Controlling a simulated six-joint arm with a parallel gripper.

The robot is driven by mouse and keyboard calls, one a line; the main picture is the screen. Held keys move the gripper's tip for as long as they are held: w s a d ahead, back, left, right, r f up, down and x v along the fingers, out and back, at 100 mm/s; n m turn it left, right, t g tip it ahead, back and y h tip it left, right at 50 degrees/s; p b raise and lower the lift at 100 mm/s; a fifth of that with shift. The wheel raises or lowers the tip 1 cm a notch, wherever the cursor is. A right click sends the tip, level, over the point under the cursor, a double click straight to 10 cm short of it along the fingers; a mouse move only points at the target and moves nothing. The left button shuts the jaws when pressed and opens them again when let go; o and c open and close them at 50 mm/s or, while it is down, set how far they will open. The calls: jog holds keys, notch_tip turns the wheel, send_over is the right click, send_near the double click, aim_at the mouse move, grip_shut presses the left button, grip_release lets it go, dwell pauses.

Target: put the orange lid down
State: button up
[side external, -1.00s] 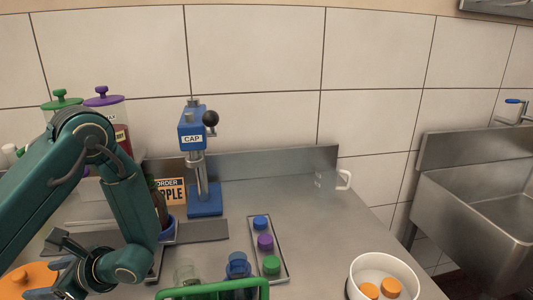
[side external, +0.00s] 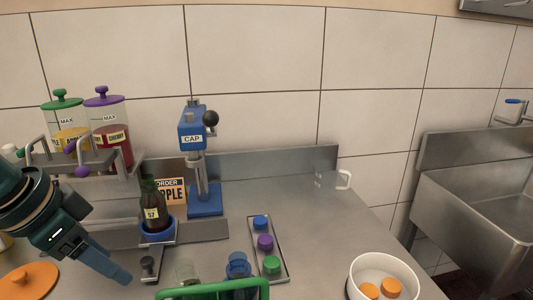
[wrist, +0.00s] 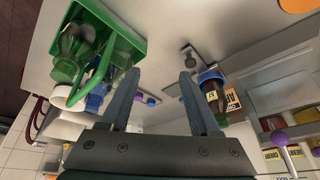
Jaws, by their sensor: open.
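The orange lid (side external: 30,281) lies flat on the counter at the lower left of the side view. Part of an orange round thing, likely the same lid, shows at the top right corner of the wrist view (wrist: 300,5). My gripper (side external: 122,276) is to the right of the lid, apart from it, with its fingers pointing down and right. In the wrist view my gripper (wrist: 156,98) is open, with nothing between its two blue-grey fingers.
A dark bottle (side external: 152,212) stands in a blue holder behind my gripper. The blue CAP press (side external: 192,135) is behind it. A green carrier (side external: 215,290) with bottles is at the front. A tray of coloured caps (side external: 280,267) and a white bowl (side external: 357,274) are to the right.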

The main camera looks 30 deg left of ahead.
jog(key=shift+o, duration=0.5)
jog(key=shift+w+d+r+t, duration=0.15)
jog(key=shift+d+r+t, duration=0.3)
jog(key=shift+r, duration=0.2)
